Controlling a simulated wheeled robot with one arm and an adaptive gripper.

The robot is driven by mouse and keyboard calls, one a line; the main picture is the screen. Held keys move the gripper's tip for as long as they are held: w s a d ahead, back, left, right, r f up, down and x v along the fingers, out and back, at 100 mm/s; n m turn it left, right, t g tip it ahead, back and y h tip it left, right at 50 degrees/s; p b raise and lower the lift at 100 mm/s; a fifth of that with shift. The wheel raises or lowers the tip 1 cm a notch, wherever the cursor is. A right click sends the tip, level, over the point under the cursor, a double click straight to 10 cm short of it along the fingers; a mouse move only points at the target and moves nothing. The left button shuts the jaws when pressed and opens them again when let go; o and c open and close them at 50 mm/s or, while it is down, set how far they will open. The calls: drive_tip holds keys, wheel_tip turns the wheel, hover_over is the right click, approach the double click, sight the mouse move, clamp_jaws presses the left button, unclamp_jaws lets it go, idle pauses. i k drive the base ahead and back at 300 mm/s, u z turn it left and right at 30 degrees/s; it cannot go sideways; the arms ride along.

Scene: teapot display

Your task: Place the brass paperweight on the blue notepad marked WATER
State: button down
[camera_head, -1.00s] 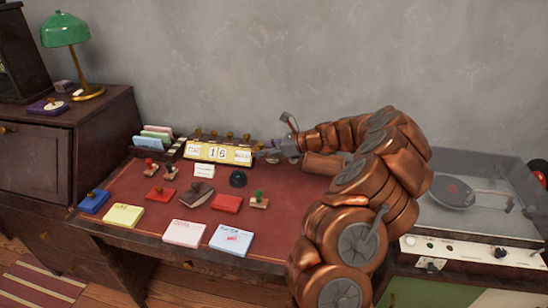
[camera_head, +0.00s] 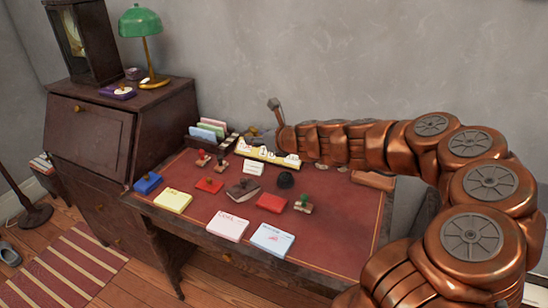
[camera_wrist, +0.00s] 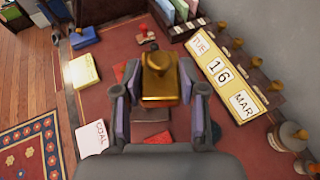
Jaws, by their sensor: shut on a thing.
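My gripper (camera_wrist: 157,88) is shut on the brass paperweight (camera_wrist: 158,62), a golden block with a rounded knob, and holds it above the desk in the wrist view. In the head view the gripper is a small grey shape (camera_head: 262,134) behind the calendar, and I cannot make out the paperweight there. The light blue notepad (camera_head: 272,240) with a red mark lies at the desk's front edge, right of the pink pad. Its lettering is too small to read. I do not see it in the wrist view.
A pink pad (camera_head: 228,227) marked COAL and a yellow pad (camera_head: 173,201) lie along the front edge. Stamps and red ink pads (camera_head: 271,202) crowd the middle. A calendar (camera_head: 265,153) and file rack (camera_head: 208,130) stand at the back.

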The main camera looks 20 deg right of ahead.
sight(272, 238)
drive_tip(key=z, duration=0.8)
drive_tip(key=k, duration=0.95)
drive_tip(key=u, duration=1.15)
